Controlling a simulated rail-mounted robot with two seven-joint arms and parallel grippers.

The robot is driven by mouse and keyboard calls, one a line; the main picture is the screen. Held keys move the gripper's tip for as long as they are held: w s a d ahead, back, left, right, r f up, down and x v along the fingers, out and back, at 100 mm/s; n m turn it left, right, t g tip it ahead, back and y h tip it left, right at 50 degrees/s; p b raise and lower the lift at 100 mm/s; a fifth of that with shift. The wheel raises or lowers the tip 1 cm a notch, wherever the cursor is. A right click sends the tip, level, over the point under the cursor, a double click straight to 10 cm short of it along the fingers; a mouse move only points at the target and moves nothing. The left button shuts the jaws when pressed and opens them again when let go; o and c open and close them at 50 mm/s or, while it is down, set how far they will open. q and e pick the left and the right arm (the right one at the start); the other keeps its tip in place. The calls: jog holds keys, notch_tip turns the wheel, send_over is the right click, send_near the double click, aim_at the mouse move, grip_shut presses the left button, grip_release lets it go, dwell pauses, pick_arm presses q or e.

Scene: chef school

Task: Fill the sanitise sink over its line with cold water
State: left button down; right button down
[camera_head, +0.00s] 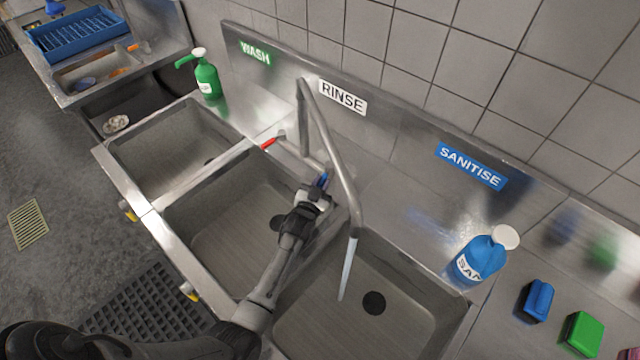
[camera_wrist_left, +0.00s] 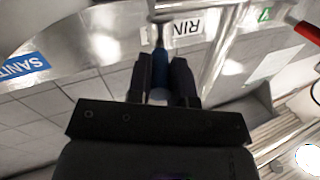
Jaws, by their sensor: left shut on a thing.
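The sanitise sink (camera_head: 420,330) is the right basin, below the blue SANITISE sign (camera_head: 471,166). The tap's spout (camera_head: 335,140) reaches over it, and a pale stream of water (camera_head: 347,268) falls from its end into the basin. A dark round drain or plug (camera_head: 374,303) shows on its floor; I cannot tell which, nor make out a water level or line. My left gripper (camera_head: 321,187) is shut on the blue tap lever (camera_head: 323,179), which also shows between the fingers in the left wrist view (camera_wrist_left: 160,65). The red lever (camera_head: 270,143) stands apart, to the left. My right gripper is not in view.
The rinse basin (camera_head: 205,215) lies under my left arm, with the wash basin (camera_head: 150,150) further left. A green pump bottle (camera_head: 206,78) stands behind the wash basin. A blue sanitiser bottle (camera_head: 480,258) and sponges (camera_head: 582,333) are on the right counter.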

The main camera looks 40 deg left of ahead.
pick_arm(q)
jog(key=shift+r, duration=0.1)
jog(key=c, duration=1)
grip_release()
jog(key=shift+c, duration=0.2)
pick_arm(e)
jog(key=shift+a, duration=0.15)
